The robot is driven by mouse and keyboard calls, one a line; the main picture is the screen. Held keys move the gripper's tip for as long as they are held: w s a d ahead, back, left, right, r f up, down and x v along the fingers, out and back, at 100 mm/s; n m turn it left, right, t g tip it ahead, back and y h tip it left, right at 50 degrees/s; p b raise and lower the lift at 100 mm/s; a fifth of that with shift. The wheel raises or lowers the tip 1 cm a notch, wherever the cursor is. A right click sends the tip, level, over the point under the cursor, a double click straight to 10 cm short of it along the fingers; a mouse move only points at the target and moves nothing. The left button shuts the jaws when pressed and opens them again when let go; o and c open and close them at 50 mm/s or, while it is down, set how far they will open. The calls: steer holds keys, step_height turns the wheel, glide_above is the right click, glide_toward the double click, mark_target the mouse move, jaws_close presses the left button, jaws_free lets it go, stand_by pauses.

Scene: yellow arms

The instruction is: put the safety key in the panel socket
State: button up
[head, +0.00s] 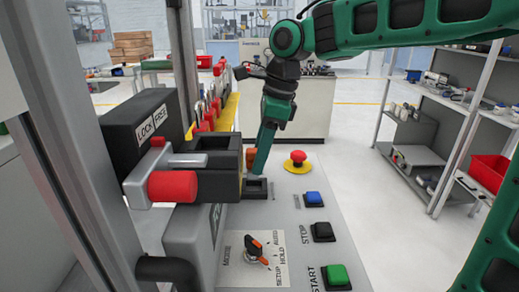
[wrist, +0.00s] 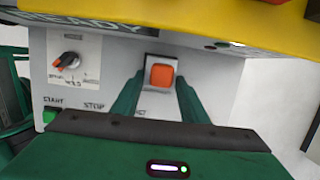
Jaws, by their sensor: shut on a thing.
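The orange safety key (wrist: 162,76) is between the two green fingers of my gripper (wrist: 160,90) in the wrist view. My gripper is shut on it. In the head view my gripper (head: 258,176) points down over the panel (head: 293,228), and a bit of the orange key (head: 250,158) shows left of the finger. A black socket block (head: 257,188) sits on the panel just below the fingertips. Whether the key's lower end is inside the socket or just above it cannot be told, as the fingers and the black lock housing hide it.
A black lock housing (head: 211,160) with a red-ended bolt (head: 172,186) stands close left of my gripper. A red emergency button (head: 298,160), a blue button (head: 313,198), a black stop button (head: 323,231), a green start button (head: 337,276) and a mode knob (head: 254,247) are on the panel.

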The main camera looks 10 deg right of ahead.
steer(key=shift+f, duration=2)
steer(key=o, duration=1.2)
steer(key=shift+o, duration=0.2)
steer(key=v, duration=1)
steer(key=shift+r, duration=0.3)
steer(key=shift+d, duration=0.15)
